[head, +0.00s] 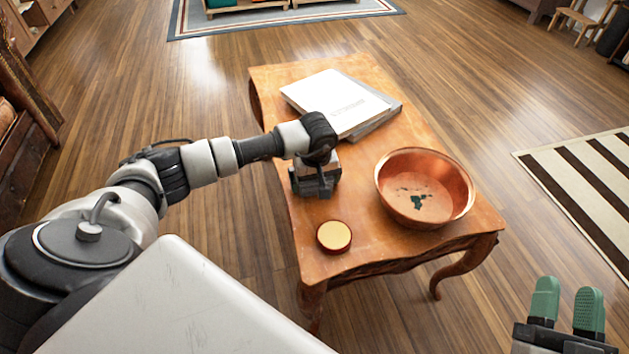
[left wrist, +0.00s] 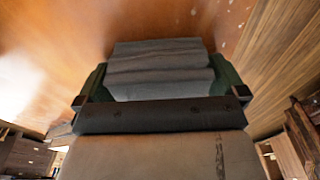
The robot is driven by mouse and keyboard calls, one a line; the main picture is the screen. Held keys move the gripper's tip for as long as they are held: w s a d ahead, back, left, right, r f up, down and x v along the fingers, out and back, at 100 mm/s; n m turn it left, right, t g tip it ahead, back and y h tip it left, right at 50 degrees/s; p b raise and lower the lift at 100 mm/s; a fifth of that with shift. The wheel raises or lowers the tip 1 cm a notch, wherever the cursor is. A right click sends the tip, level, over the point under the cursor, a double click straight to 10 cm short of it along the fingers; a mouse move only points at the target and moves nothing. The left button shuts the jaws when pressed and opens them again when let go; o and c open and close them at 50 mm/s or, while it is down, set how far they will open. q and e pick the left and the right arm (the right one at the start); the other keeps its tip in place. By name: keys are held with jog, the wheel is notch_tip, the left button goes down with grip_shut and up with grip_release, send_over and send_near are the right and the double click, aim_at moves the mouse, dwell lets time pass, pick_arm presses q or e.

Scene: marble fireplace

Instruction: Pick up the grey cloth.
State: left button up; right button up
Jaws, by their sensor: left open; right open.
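The grey cloth (left wrist: 160,62) shows in the left wrist view as a folded, layered stack on the wooden table. My left gripper (left wrist: 160,78) is open, with one green finger on each side of the cloth. I cannot tell whether the fingers touch it. In the head view my left gripper (head: 317,186) points down at the left side of the table, and the cloth is mostly or wholly hidden by it. My right gripper (head: 567,305) is open and empty at the lower right, away from the table.
On the wooden table (head: 375,245) stand a copper bowl (head: 425,188) to the right of my left gripper, a round gold-topped tin (head: 334,236) in front of it, and a white book (head: 338,100) behind it. Wooden floor surrounds the table, with a striped rug (head: 585,185) at right.

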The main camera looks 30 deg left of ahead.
pick_arm(q)
jog(key=shift+c, duration=0.3)
jog(key=c, duration=0.6)
jog(key=shift+o, duration=0.2)
jog(key=shift+r, duration=0.15)
jog(key=shift+r, duration=0.15)
jog(key=shift+r+p, duration=0.4)
jog(key=shift+r, duration=0.3)
notch_tip(320, 180, up, 2)
jog(key=shift+r+p, duration=0.2)
jog(key=shift+p, duration=0.25)
jog(key=w+d+r+p, duration=0.1)
jog(key=w+d+r, duration=0.5)
jog(key=d, duration=0.4)
jog(key=shift+r+p, duration=0.35)
pick_arm(e)
notch_tip(320, 180, down, 10)
jog(key=s+d+g+h, duration=0.1)
jog(key=d+g+h, duration=0.1)
jog(key=g, duration=0.6)
jog(key=shift+s+g+h, duration=0.25)
jog(key=shift+g+h, duration=0.15)
jog(key=shift+h, duration=0.1)
pick_arm(q)
jog(key=shift+w, duration=0.1)
pick_arm(e)
jog(key=shift+d, duration=0.1)
